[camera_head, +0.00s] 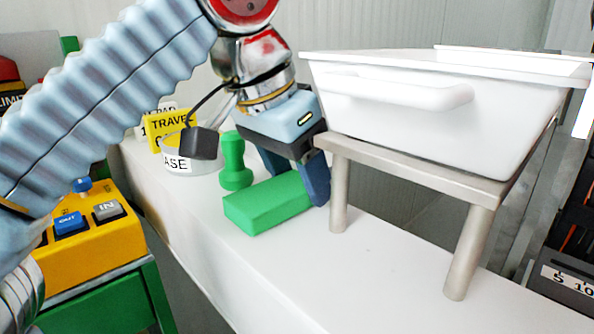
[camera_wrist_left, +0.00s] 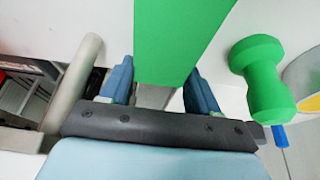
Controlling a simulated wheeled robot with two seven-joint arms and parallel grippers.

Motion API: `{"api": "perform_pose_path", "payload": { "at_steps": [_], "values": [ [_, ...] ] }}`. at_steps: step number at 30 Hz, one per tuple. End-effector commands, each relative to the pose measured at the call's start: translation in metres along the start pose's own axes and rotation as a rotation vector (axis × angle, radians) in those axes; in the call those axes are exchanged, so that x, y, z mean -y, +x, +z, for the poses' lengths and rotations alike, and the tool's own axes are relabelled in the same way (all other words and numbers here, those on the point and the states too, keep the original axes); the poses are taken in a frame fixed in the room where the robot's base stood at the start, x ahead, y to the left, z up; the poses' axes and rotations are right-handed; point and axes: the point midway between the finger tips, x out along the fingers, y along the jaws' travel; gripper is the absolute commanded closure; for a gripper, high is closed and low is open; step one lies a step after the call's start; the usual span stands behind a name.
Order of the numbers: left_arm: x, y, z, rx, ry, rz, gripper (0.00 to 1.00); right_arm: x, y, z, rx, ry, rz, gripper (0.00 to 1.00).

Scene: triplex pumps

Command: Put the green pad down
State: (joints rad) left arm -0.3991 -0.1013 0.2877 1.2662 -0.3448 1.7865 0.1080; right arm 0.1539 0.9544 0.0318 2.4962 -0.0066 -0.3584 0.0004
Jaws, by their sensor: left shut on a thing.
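The green pad (camera_head: 268,205) is a flat rectangular block at the white counter, left of the white tub's metal stand. My left gripper (camera_head: 300,182) comes down over it and is shut on it, with a blue finger at its right end. In the left wrist view the pad (camera_wrist_left: 178,40) lies between the two blue fingers of my left gripper (camera_wrist_left: 160,85). The pad looks at or very near the counter top; I cannot tell if it touches. My right gripper is not in view.
A green dumbbell-shaped piece (camera_head: 235,160) stands just behind the pad. A round labelled tin (camera_head: 190,160) and a yellow sign (camera_head: 170,122) are farther left. A white tub (camera_head: 430,110) rests on a metal stand (camera_head: 410,170) at right. The front counter (camera_head: 360,280) is clear.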

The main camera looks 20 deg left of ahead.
Motion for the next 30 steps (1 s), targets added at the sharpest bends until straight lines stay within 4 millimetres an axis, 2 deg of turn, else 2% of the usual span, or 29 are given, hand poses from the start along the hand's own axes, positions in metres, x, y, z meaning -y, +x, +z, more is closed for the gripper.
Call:
{"api": "perform_pose_path", "payload": {
  "at_steps": [1, 2, 6, 7, 16, 20, 30],
  "values": [
    [0.000, 0.003, 0.001, 0.000, 0.000, 0.000, 0.73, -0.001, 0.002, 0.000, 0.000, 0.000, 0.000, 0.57],
    [0.000, 0.003, 0.001, 0.000, 0.000, 0.000, 0.38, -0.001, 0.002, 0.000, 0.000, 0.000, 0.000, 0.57],
    [0.000, 0.002, 0.001, 0.000, 0.000, 0.000, 0.16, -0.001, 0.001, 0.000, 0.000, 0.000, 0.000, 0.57],
    [0.000, 0.002, 0.001, 0.001, 0.000, 0.000, 0.14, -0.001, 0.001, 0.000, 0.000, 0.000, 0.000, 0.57],
    [0.000, 0.000, 0.001, 0.001, 0.001, 0.000, 0.14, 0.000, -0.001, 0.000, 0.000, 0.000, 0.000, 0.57],
    [0.000, -0.009, 0.000, -0.001, 0.001, 0.001, 0.14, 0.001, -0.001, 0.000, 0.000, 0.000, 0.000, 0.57],
    [0.000, -0.040, 0.075, -0.003, 0.000, -0.001, 0.14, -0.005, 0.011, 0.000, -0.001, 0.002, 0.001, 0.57]
  ]
}}
